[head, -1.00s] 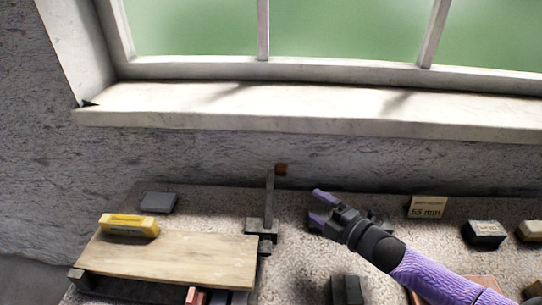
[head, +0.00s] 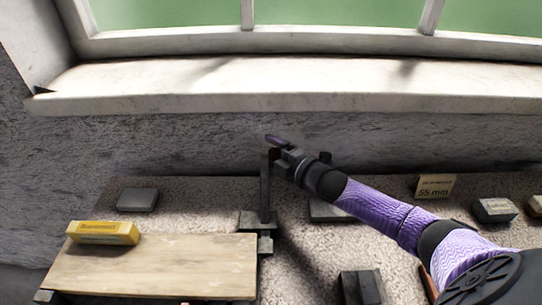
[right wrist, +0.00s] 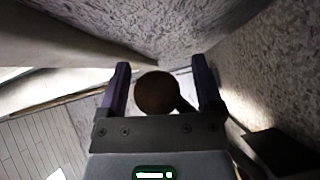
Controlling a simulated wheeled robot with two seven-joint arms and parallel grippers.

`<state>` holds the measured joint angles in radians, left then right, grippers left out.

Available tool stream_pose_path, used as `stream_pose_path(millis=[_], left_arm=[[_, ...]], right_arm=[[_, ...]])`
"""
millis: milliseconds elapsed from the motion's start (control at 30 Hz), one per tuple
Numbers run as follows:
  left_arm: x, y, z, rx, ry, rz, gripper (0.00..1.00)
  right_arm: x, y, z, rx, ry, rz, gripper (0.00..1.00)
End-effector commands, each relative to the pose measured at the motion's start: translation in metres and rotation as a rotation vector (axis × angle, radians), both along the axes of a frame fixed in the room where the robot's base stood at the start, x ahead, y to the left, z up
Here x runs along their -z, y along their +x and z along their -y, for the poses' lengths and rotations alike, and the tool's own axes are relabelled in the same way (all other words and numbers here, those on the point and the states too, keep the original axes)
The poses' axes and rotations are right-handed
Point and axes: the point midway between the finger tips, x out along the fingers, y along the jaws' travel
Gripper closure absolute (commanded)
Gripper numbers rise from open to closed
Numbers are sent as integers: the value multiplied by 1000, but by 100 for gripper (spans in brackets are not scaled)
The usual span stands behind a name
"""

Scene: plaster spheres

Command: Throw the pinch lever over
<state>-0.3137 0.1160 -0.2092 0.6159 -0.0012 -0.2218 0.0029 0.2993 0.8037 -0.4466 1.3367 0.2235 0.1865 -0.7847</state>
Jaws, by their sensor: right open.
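The pinch lever (head: 264,196) stands upright on its dark base behind the right end of the wooden board. In the head view its top knob is mostly hidden by my right gripper (head: 272,147). In the right wrist view the round brown knob (right wrist: 156,93) lies between the two purple fingers of my right gripper (right wrist: 162,88). The fingers are open, with a gap on each side of the knob. My left gripper is not in view.
A wooden board (head: 155,265) carries a yellow box (head: 103,232) at the left. A dark grey block (head: 138,199) lies behind it. A 55 mm card (head: 435,187) and a dark block with a pale top (head: 494,210) stand at the right. The window sill (head: 300,88) runs above the bench.

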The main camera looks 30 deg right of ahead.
Motion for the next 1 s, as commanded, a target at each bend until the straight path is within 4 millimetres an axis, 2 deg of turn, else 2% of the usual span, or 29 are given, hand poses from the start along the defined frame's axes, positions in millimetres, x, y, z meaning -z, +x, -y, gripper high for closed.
stream_pose_path(millis=[300,700,1000], left_arm=[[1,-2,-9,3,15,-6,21],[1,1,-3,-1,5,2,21],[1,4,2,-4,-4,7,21]], right_arm=[[0,3,-1,0,0,-1,16],[0,3,-1,0,0,-1,100],[0,3,-1,0,0,-1,100]])
